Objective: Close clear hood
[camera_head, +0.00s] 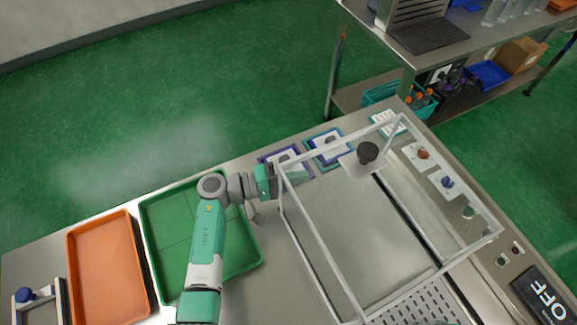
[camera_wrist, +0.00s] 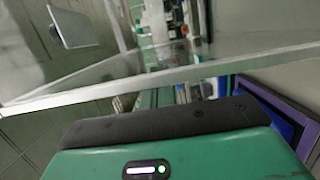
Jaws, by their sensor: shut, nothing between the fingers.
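The clear hood (camera_head: 318,243) is a box of see-through panels with pale frame bars, over the metal bed of the machine. In the wrist view, a pale hood bar (camera_wrist: 200,75) crosses just beyond the dark edge of my gripper's body, and the fingertips are hidden.
A black round part (camera_head: 367,153) on a plate shows at the machine's far side. Purple and teal framed cards (camera_head: 327,147) lie behind my gripper. A green tray (camera_head: 160,225) and an orange tray (camera_head: 105,268) are on the left. Control knobs (camera_head: 447,182) line the right edge.

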